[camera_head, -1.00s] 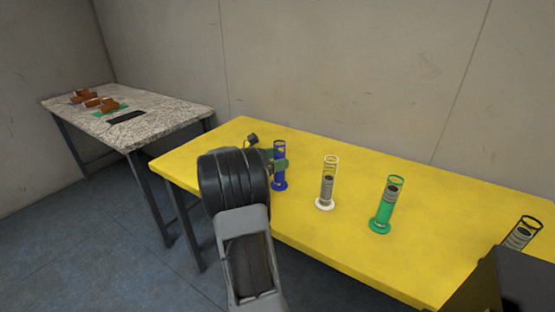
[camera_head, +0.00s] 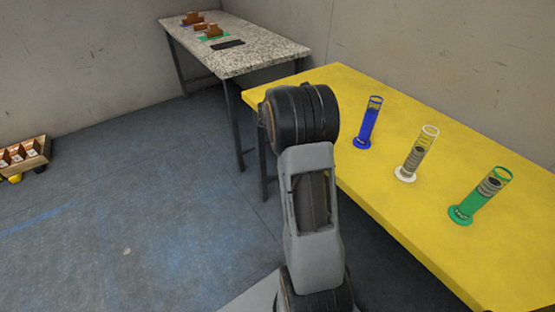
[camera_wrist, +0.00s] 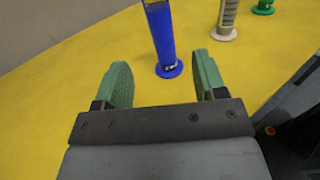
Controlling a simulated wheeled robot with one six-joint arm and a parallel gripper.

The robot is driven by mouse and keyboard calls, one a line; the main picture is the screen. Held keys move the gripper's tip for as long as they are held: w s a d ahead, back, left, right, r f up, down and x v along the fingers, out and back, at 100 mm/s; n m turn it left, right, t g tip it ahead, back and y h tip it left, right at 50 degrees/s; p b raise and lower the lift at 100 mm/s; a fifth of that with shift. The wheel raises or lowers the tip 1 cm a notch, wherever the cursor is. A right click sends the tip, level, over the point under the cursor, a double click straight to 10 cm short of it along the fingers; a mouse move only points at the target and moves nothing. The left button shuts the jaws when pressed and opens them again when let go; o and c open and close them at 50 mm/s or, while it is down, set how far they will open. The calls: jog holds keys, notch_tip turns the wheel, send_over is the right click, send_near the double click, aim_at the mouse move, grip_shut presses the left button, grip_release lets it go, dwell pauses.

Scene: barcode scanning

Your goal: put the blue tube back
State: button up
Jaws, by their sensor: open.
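The blue tube (camera_head: 367,123) stands upright on its round base on the yellow table (camera_head: 420,221), at the left of a row of tubes. It also shows in the wrist view (camera_wrist: 162,38), just beyond and between my fingers. My gripper (camera_wrist: 162,76) is open and empty, with green finger pads on either side. The tube stands apart from both pads. In the head view my gripper is hidden behind my arm.
A white tube (camera_head: 416,155) and a green tube (camera_head: 481,196) stand to the right of the blue one. A speckled table (camera_head: 262,50) with brown objects is at the back left. A wooden crate (camera_head: 24,156) is at the far left, with open floor between.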

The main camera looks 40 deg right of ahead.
jog(key=s+a+f+m+t+y, duration=0.2)
jog(key=a+m+t+y, duration=0.1)
jog(key=a, duration=0.7)
jog(key=s+a+f+m+t+y, duration=0.2)
jog(key=a+y, duration=0.5)
jog(key=a, duration=0.4)
jog(key=s+a+f+m+t+y, duration=0.2)
jog(key=a+m+t, duration=0.4)
jog(key=a, duration=0.5)
jog(key=s+t+y, duration=0.1)
jog(key=t+y, duration=0.1)
jog(key=shift+s+a+y, duration=0.15)
jog(key=shift+a+y, duration=0.1)
jog(key=shift+y, duration=0.15)
